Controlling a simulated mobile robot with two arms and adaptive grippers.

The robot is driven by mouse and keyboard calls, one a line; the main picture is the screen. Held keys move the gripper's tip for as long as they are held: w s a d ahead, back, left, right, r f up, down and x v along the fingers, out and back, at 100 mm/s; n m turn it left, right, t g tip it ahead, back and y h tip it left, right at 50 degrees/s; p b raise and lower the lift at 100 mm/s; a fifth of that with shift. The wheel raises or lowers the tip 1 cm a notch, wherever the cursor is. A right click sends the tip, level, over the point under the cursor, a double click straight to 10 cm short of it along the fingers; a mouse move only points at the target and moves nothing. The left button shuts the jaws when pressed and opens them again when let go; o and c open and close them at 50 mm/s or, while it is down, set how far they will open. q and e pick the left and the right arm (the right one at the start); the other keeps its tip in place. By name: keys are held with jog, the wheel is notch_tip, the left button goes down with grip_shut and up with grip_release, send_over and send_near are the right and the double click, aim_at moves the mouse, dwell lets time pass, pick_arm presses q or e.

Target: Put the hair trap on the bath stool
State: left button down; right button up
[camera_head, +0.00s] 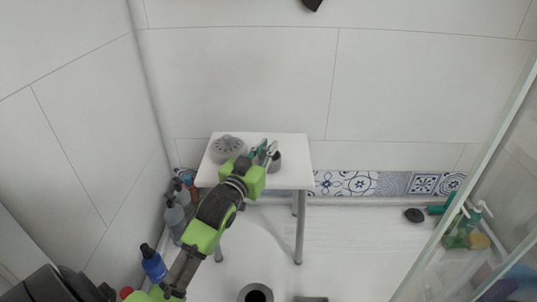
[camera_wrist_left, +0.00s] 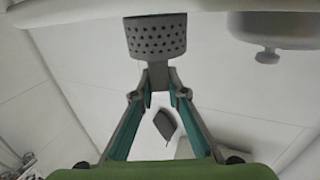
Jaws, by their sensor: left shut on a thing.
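The hair trap (camera_wrist_left: 156,38) is a small grey perforated cup in the left wrist view. It also shows in the head view (camera_head: 275,162), dark grey, over the right part of the white bath stool (camera_head: 293,152). My left gripper (camera_wrist_left: 158,76) is shut on its narrow stem. In the head view my left gripper (camera_head: 268,150) is over the stool top. The trap is at or very close to the stool surface; I cannot tell whether it touches. Part of it is hidden behind the fingers in the head view. My right gripper is not in view.
A round grey knobbed piece (camera_head: 227,148) is on the stool's left part. Bottles (camera_head: 174,215) and a blue bottle (camera_head: 153,263) stand along the left wall. A dark drain opening (camera_head: 256,293) is in the floor. A glass panel (camera_head: 470,190) stands at the right.

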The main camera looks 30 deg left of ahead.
pick_arm(q)
jog(key=shift+s, duration=0.1)
jog(key=shift+f, duration=0.1)
jog(key=c, duration=2)
grip_release()
